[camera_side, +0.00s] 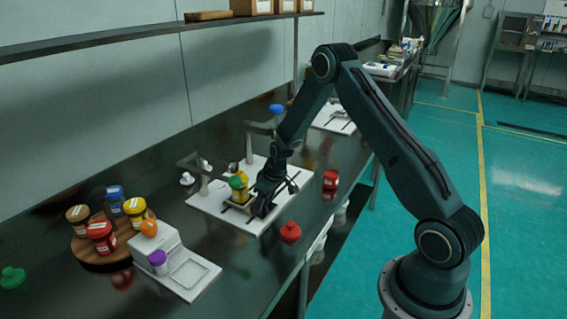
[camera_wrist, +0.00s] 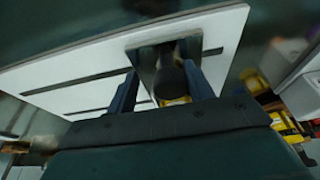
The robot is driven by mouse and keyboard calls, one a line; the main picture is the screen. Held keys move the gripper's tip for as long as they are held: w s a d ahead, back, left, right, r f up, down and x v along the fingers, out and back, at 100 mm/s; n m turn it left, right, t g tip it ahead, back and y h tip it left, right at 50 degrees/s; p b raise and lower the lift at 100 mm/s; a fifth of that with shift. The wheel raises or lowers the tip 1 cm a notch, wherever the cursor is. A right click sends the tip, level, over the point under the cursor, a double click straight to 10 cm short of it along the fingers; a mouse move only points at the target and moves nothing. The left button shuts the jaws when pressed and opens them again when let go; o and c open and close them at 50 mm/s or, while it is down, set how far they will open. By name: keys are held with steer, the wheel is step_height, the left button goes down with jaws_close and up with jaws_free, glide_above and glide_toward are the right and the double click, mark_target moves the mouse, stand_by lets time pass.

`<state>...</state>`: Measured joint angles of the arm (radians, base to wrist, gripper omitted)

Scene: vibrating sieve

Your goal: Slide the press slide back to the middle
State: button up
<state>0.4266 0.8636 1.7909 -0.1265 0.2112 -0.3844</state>
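The press slide (camera_wrist: 144,58) shows in the wrist view as a grey metal plate over the slotted white base board (camera_wrist: 85,70). A dark rounded knob (camera_wrist: 171,80) stands up from it, between my gripper's two fingers (camera_wrist: 162,88). The fingers are apart; a gap shows on the knob's left and the right finger is close to it. I cannot tell whether it touches. In the side view my gripper (camera_side: 268,200) is low over the white board (camera_side: 243,220), mostly hiding the slide. A yellow and green jar (camera_side: 239,190) stands beside it.
A red jar (camera_side: 331,180) and a red lid (camera_side: 290,232) are close to the board's right. A wooden round tray (camera_side: 95,259) with several jars and a white stand (camera_side: 190,277) are at the left. Press posts with a blue knob (camera_side: 276,108) rise behind my gripper.

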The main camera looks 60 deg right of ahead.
steer(key=shift+d, duration=4.85)
steer(key=o, duration=1.1)
steer(key=shift+r, duration=0.15)
steer(key=shift+v, duration=4.35)
steer(key=shift+a, duration=0.1)
